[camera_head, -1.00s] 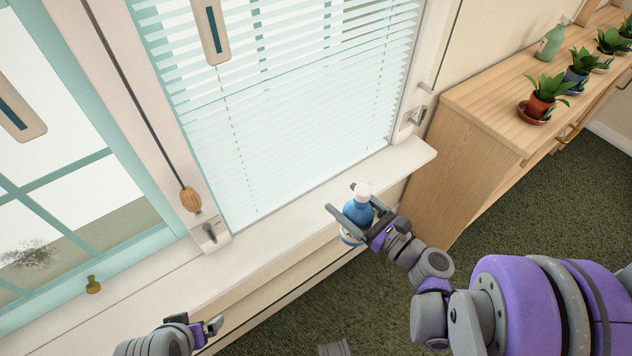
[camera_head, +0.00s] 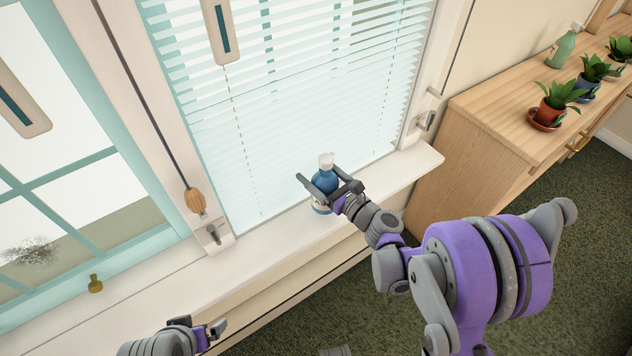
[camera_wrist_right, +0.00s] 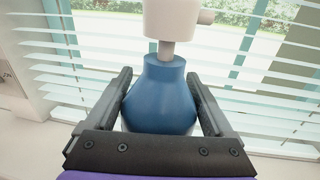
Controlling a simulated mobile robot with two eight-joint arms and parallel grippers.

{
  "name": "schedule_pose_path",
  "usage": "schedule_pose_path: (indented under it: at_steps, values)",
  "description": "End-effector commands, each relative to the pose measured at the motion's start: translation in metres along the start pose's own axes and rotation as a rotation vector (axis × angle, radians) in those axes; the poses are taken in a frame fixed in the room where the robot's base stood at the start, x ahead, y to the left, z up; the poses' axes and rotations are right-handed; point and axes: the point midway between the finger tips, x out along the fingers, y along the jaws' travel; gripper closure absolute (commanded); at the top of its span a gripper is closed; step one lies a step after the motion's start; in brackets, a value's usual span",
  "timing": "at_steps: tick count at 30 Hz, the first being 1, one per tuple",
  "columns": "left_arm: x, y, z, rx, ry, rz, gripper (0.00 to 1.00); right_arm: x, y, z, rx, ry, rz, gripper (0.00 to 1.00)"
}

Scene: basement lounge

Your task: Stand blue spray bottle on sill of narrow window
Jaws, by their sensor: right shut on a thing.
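The blue spray bottle (camera_head: 322,182) with a white nozzle is upright at the sill (camera_head: 395,178) of the narrow window with blinds (camera_head: 300,110). My right gripper (camera_head: 328,188) is shut around its body. In the right wrist view the bottle (camera_wrist_right: 160,95) sits between both fingers of the gripper (camera_wrist_right: 160,108), in front of the blinds. Its base is over the sill or on it; I cannot tell if it touches. My left gripper (camera_head: 214,330) is at the bottom left, below the sill's front edge, seemingly empty, with its fingers a little apart.
A wooden cabinet (camera_head: 475,165) stands right of the sill, with potted plants (camera_head: 552,105) and a green bottle (camera_head: 563,47) on top. A cord with a wooden pull (camera_head: 194,200) hangs at the window's left. The sill is clear on both sides of the bottle.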

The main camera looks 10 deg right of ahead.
Motion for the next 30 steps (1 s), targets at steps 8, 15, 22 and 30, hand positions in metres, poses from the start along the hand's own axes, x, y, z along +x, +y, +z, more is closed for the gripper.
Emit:
schedule_pose_path:
  at_steps: [8, 15, 22, 30]
  values:
    - [0.012, 0.000, 0.004, 0.000, -0.004, 0.000, 0.00, 0.000, 0.000, -0.033, 0.001, 0.000, 0.001, 1.00]
    - [0.013, 0.000, 0.005, 0.000, -0.005, 0.000, 0.00, 0.004, 0.000, -0.038, 0.000, -0.001, 0.001, 1.00]
    - [0.017, 0.000, 0.006, 0.000, -0.006, 0.000, 0.00, 0.004, 0.000, -0.043, 0.001, -0.001, 0.001, 1.00]
    - [0.016, 0.000, 0.006, 0.000, -0.006, 0.000, 0.00, 0.004, 0.000, -0.042, 0.000, 0.000, 0.000, 0.00]
